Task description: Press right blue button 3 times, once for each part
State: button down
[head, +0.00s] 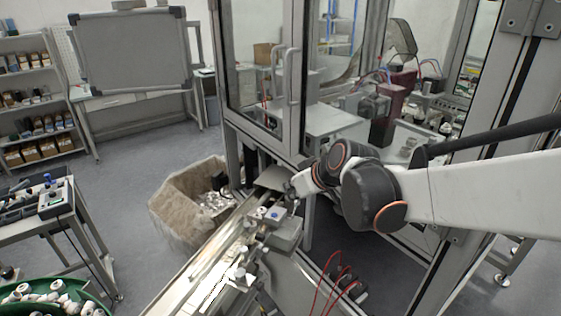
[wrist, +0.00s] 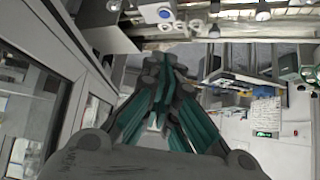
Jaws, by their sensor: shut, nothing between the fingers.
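A blue button (head: 274,214) sits on a small grey control box (head: 287,237) at the end of the conveyor in the head view. The blue button also shows in the wrist view (wrist: 164,14), at the top, beyond the fingertips. My gripper (head: 291,188) is just above and behind the box in the head view, apart from the button. In the wrist view my gripper (wrist: 167,62) has its green-lined fingers drawn together with nothing between them. The exact gap between fingertips and button is hard to judge.
A conveyor (head: 215,265) runs from the box towards the lower left. A bin (head: 185,205) lined with brown material holds pale parts to its left. A framed glass enclosure (head: 262,85) stands behind. A cart (head: 40,212) with another blue button is at far left.

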jog(key=shift+w+r, duration=0.1)
jog(key=shift+w, duration=0.2)
jog(key=b, duration=0.1)
send_over(276, 216)
notch_tip(276, 216, down, 7)
jog(key=shift+s+d+r, duration=0.1)
jog(key=shift+s+r, duration=0.05)
jog(key=f, duration=0.3)
jog(key=shift+w+f+b, duration=0.15)
jog(key=shift+w+b, duration=0.05)
jog(key=shift+b, duration=0.1)
jog(key=shift+f, duration=0.55)
